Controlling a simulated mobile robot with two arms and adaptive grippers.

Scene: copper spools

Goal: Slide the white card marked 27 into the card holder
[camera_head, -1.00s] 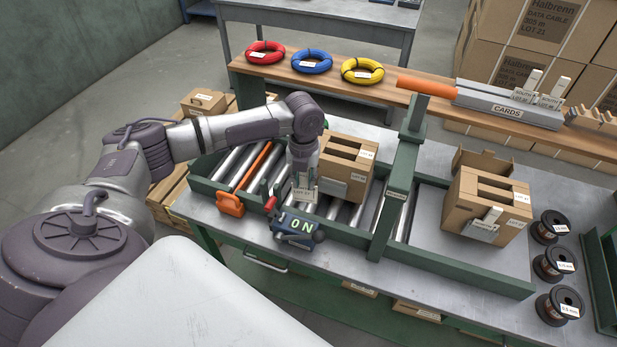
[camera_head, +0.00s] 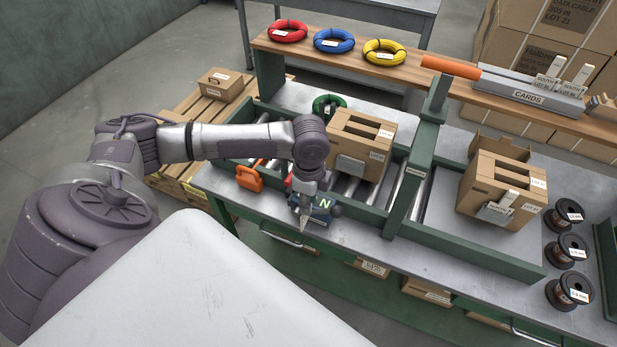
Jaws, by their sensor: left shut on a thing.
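My left gripper (camera_head: 304,221) points down at the near edge of the workbench, in front of the blue switch box. It is shut on the white card, which now shows at most as a thin pale sliver below the fingertips; its print cannot be read. A grey card holder (camera_head: 351,167) is on the near face of the left cardboard box (camera_head: 366,128), on the roller conveyor; no card shows in it. The gripper is apart from this holder, nearer to me and to its left. My right gripper is out of view.
The blue switch box (camera_head: 323,207) stands close beside the gripper. A green post (camera_head: 424,150) with an orange bar crosses the conveyor. A second box (camera_head: 500,185) has a holder with a card. Several black spools (camera_head: 567,247) stand at right. The near bench top right of the gripper is clear.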

